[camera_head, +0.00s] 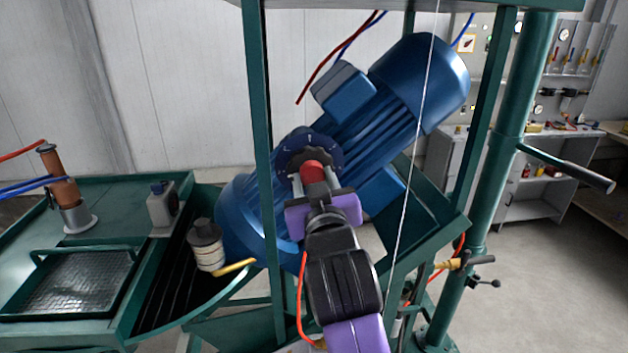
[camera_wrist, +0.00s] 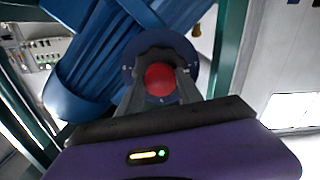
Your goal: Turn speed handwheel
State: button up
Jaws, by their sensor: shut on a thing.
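The speed handwheel (camera_head: 307,148) is a dark, lobed knob with a red centre, set on a round blue dial plate on the side of a large blue motor (camera_head: 410,95). My gripper (camera_head: 312,180) reaches up to it from below, with its purple body in front of the motor. Its two grey fingers are shut on the handwheel, one on each side of the red centre. In the wrist view, the handwheel (camera_wrist: 155,58) shows between the fingers, with the red centre (camera_wrist: 160,79) in the middle. The fingers and the gripper body hide the lower part of the wheel.
Green frame posts (camera_head: 263,200) stand left and right of the motor. A thin white cord hangs at the right. A green bench (camera_head: 110,190) with a grey bottle (camera_head: 162,205) is at the left. A cabinet with gauges (camera_head: 560,60) stands at the back right.

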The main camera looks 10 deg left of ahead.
jog(key=shift+m, duration=0.4)
jog(key=m+b, duration=0.2)
jog(key=m, duration=0.1)
jog(key=shift+f+m, duration=0.1)
jog(key=shift+m, duration=0.3)
jog(key=m+b, duration=0.3)
jog(key=m, duration=0.2)
jog(key=m+b, duration=0.2)
jog(key=m, duration=0.3)
jog(key=shift+m, duration=0.4)
jog(key=shift+m+b, duration=1.15)
jog(key=shift+m, duration=1.05)
jog(key=o, duration=1.4)
jog(key=shift+c, duration=0.2)
